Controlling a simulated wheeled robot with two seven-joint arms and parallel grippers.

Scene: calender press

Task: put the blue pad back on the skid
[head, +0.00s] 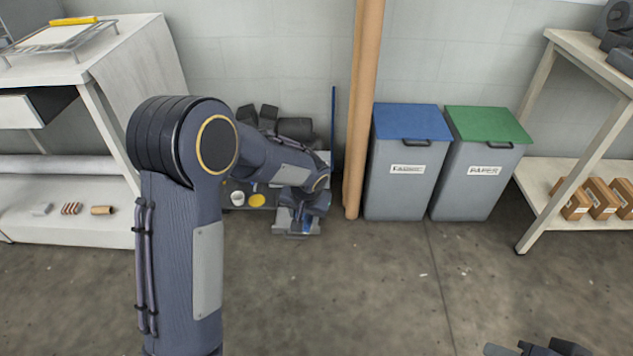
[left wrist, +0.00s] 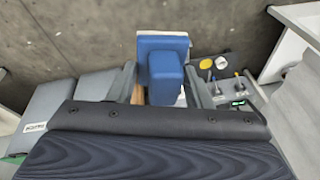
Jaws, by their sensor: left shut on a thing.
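The blue pad (left wrist: 163,50) is a blue block with a raised blue part and a pale edge. In the left wrist view it sits between the two grey fingers of my left gripper (left wrist: 160,88), which is shut on it. In the head view my left gripper (head: 300,218) is low near the back wall, and only a small blue patch of the pad (head: 306,227) shows there. I cannot tell whether the pad touches anything below. I cannot clearly make out the skid; my arm covers much of that area. My right gripper (head: 540,349) is cut off at the bottom edge.
A dark panel with a white disc (head: 237,198) and a yellow disc (head: 257,200) lies left of my left gripper. A tan post (head: 363,120), a blue-lidded bin (head: 396,180) and a green-lidded bin (head: 470,185) stand to the right. The floor in front is clear.

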